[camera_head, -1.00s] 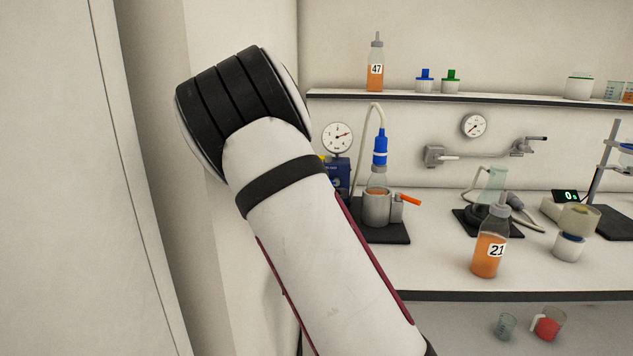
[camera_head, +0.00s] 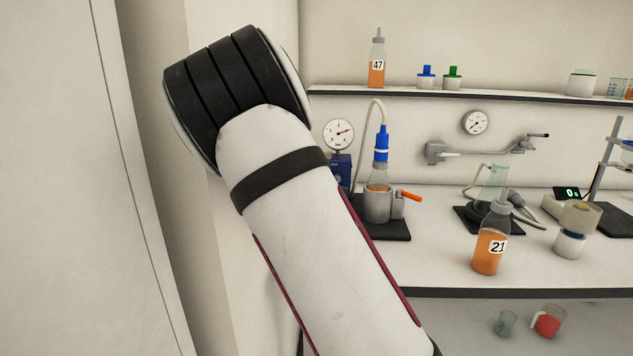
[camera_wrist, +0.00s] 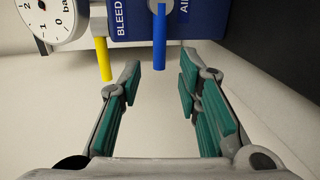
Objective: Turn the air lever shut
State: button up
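The blue valve box (camera_head: 342,168) stands at the left of the bench in the head view, partly hidden by my arm. In the wrist view the box (camera_wrist: 132,28) is at the top, with sideways lettering "BLEED" and a partly cut-off "AI…". The blue lever (camera_wrist: 160,40) by the air lettering sticks down from it. A yellow lever (camera_wrist: 104,58) is on the bleed side. My gripper (camera_wrist: 160,84) is open and empty. The blue lever's tip is just above the gap between the fingers, with no visible contact. My gripper is hidden in the head view.
A pressure gauge (camera_head: 339,134) sits above the box; it also shows in the wrist view (camera_wrist: 48,18). A flask with a blue top (camera_head: 381,150) and an orange lever (camera_head: 411,195) stand to the right. Bottle 21 (camera_head: 489,242) stands nearer the front. A wall rises at left.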

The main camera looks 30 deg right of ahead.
jog(key=v, duration=0.9)
jog(key=shift+s+a, duration=0.25)
jog(key=shift+s, duration=0.05)
jog(key=s+a+r+m+g+y+p, duration=0.2)
jog(key=s+a+r+m+y+p, duration=0.25)
jog(key=s, duration=0.45)
jog(key=s+a+r+m+g+y+p, duration=0.1)
jog(key=s+a+m+g+y+p, duration=0.15)
jog(key=s+a+y, duration=0.45)
jog(key=s+a+r+m+g+h+p, duration=0.1)
jog(key=s+a+r+m+g, duration=0.1)
jog(key=s, duration=1.1)
jog(key=s+a+r+m+g+h+p, duration=0.1)
jog(key=s+r, duration=0.4)
jog(key=s, duration=0.8)
jog(key=shift+a+m+g+h+p, duration=0.35)
jog(key=shift+a+m+g+p, duration=0.25)
jog(key=shift+m+g+p, duration=0.15)
jog(key=shift+s, duration=0.15)
